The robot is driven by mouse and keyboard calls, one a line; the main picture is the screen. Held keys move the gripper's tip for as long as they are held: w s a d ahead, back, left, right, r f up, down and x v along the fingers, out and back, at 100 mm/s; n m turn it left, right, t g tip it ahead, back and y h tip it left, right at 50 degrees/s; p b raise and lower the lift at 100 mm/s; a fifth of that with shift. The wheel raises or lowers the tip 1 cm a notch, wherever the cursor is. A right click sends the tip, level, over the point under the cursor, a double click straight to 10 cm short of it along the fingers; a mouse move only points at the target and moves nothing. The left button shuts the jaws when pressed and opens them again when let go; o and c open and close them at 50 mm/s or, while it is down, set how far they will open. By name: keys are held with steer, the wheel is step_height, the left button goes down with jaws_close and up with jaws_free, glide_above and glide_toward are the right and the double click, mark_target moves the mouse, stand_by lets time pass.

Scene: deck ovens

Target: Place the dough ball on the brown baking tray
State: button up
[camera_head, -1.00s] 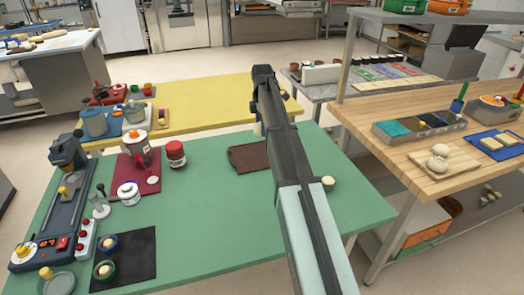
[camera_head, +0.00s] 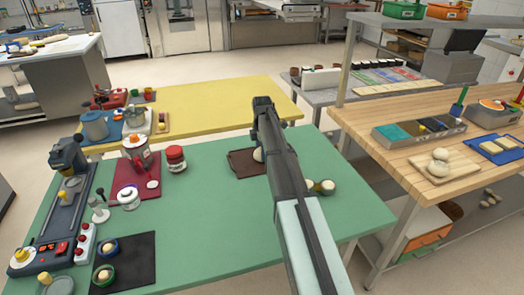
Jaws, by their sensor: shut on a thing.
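The brown baking tray (camera_head: 242,167) lies flat near the back right of the green table, partly covered by my arm. A pale dough ball (camera_head: 258,154) shows at the left edge of my arm, over the tray. My gripper (camera_head: 263,149) is almost wholly hidden behind my own arm; it is shut on this dough ball. I cannot tell whether the ball touches the tray.
A red-labelled jar (camera_head: 175,158) stands left of the tray. A black mat (camera_head: 128,262) with small bowls and several machines fill the table's left side. The green table's middle front (camera_head: 205,225) is clear. A wooden counter (camera_head: 385,150) stands at the right.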

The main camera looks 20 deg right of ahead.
steer(key=shift+f, duration=0.1)
steer(key=o, duration=1)
step_height(320, 180, up, 12)
steer(key=shift+r, duration=0.15)
stand_by(0.4)
